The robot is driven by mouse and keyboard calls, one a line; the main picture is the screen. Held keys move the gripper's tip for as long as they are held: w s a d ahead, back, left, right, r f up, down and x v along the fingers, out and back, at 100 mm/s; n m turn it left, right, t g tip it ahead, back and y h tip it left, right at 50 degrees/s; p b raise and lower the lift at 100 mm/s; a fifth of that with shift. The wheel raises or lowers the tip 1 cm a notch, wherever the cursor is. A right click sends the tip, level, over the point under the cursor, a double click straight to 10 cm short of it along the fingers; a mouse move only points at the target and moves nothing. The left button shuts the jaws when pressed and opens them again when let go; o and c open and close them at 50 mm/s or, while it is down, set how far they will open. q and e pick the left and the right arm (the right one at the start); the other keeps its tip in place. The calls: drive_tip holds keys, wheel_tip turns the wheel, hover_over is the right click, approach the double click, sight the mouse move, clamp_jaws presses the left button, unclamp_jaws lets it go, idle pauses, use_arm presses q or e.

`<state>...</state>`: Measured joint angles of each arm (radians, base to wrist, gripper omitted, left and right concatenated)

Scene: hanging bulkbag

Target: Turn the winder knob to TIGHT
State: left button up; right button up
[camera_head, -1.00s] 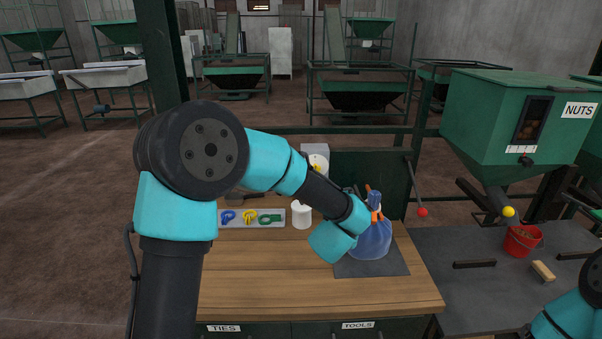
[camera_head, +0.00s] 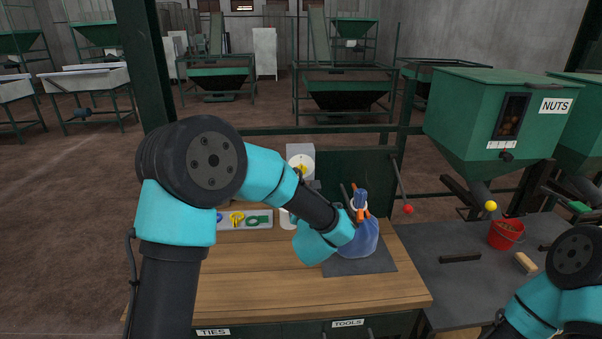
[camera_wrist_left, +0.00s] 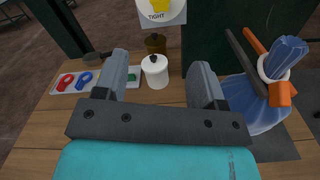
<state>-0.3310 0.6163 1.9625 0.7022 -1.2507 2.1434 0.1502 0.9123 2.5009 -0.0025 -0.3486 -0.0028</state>
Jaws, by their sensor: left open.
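The winder is a pale box with a round plate and a yellow knob (camera_head: 300,168), at the back of the workbench. The yellow knob (camera_wrist_left: 160,4) is cut off at the top of the left wrist view, above the word TIGHT. My left gripper (camera_wrist_left: 163,66) is open and empty, its two fingers spread below the knob and apart from it.
A blue bag (camera_head: 358,240) with an orange clamp (camera_wrist_left: 282,92) at its neck stands right of my left gripper. A lidded white pot (camera_wrist_left: 155,71) and a brown pot (camera_wrist_left: 155,43) stand ahead. A tray (camera_head: 242,225) of coloured ties lies left.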

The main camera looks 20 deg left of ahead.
sight(301, 171)
use_arm(q)
drive_tip(key=x, duration=1.7)
drive_tip(key=shift+w+a+f, duration=0.1)
drive_tip(key=shift+w, duration=0.05)
drive_tip(key=shift+c, duration=0.4)
drive_tip(key=c, duration=0.8)
drive_tip(key=shift+c, duration=0.2)
